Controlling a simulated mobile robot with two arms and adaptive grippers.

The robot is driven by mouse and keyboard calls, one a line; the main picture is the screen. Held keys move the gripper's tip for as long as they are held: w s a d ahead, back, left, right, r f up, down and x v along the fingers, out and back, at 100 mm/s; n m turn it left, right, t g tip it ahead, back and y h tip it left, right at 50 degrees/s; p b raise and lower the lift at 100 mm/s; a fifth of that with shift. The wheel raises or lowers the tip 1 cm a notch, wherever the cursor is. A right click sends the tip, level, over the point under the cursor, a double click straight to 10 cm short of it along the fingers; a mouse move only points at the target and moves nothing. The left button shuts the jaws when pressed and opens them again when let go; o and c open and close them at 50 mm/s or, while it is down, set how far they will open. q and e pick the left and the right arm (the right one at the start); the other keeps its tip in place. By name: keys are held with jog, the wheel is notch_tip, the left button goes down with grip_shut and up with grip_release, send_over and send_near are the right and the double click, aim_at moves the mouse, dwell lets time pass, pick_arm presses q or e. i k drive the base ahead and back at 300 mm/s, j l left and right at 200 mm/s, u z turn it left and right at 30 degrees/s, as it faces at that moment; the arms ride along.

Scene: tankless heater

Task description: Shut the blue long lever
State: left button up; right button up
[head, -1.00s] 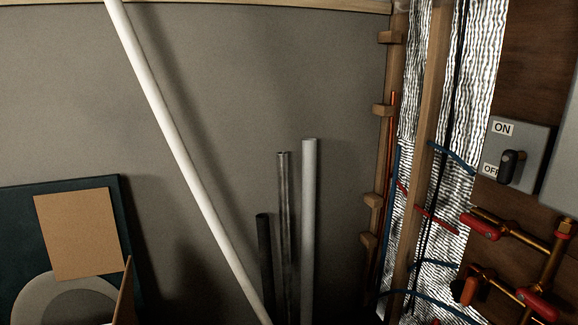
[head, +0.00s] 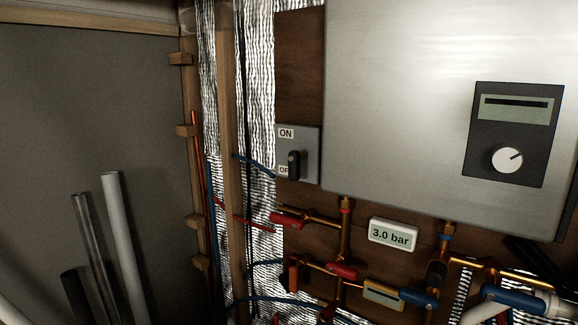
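Two blue lever handles show at the lower right of the head view. One blue handle (head: 418,298) sits on the copper pipework below the heater. A longer-looking blue lever (head: 515,299) lies nearly level further right, on a pipe close to the frame's edge. It is partly cut off by clutter around it, and I cannot tell which of the two is the long lever by name. Neither of my grippers is in view.
The grey heater (head: 420,90) with its dial panel hangs above. A 3.0 bar display (head: 392,235), red levers (head: 287,220) and an ON/OFF switch (head: 294,164) are on the wooden board. Loose pipes (head: 122,240) lean at the left.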

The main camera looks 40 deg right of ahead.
aim_at(493, 291)
jog(key=z, duration=2.35)
